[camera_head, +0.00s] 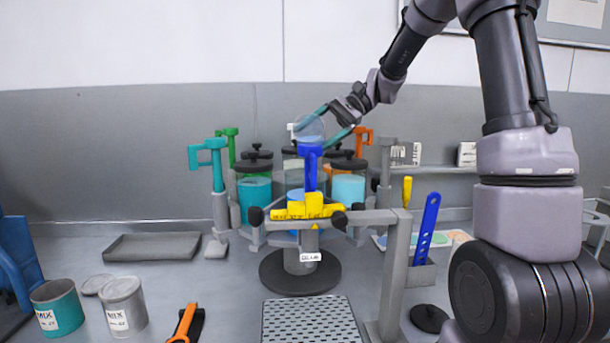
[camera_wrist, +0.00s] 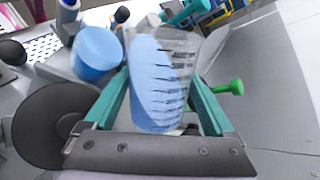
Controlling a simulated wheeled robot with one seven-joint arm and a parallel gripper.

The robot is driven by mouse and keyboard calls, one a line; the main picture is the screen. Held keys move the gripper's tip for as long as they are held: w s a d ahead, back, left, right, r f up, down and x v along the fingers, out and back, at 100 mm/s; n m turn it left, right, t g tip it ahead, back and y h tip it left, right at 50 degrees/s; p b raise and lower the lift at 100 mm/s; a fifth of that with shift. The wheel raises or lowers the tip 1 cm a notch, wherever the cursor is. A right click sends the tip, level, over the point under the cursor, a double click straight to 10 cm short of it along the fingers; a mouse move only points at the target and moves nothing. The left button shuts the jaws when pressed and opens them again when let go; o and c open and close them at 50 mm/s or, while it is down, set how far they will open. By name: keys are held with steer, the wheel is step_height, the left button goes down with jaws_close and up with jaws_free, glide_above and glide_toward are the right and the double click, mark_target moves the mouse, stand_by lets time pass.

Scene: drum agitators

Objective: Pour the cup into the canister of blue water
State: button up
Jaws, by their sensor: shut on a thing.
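My gripper (camera_head: 323,128) is shut on a clear cup (camera_head: 309,124) above the cluster of canisters. In the wrist view, the cup (camera_wrist: 187,48) sits between the teal fingers of my gripper (camera_wrist: 160,95) and holds blue liquid along its graduated wall. The cup looks tilted; no stream of liquid shows. The canister of blue water (camera_head: 294,178) stands below the cup in the middle of the cluster, partly hidden by a blue handle and a yellow clamp. In the wrist view, a blue-filled canister (camera_wrist: 97,52) shows left of the cup, apart from it.
The blue handle (camera_head: 312,168) and yellow clamp (camera_head: 308,208) rise in front. A dark round lid (camera_wrist: 48,128) fills the wrist view's left. A grey tray (camera_head: 152,247) lies at left.

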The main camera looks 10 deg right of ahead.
steer(key=shift+s+f+n+t+h+p, duration=0.15)
steer(key=shift+f+n+t+h+p, duration=0.15)
steer(key=shift+n+t+p, duration=0.25)
steer(key=shift+s+f+n+t+h+p, duration=0.15)
steer(key=shift+n+t+h+p, duration=0.15)
steer(key=shift+t, duration=0.35)
stand_by(2.9)
steer(key=shift+s+a+r+t, duration=0.2)
steer(key=shift+s+r+t, duration=0.1)
steer(key=shift+s+t, duration=0.1)
stand_by(1.0)
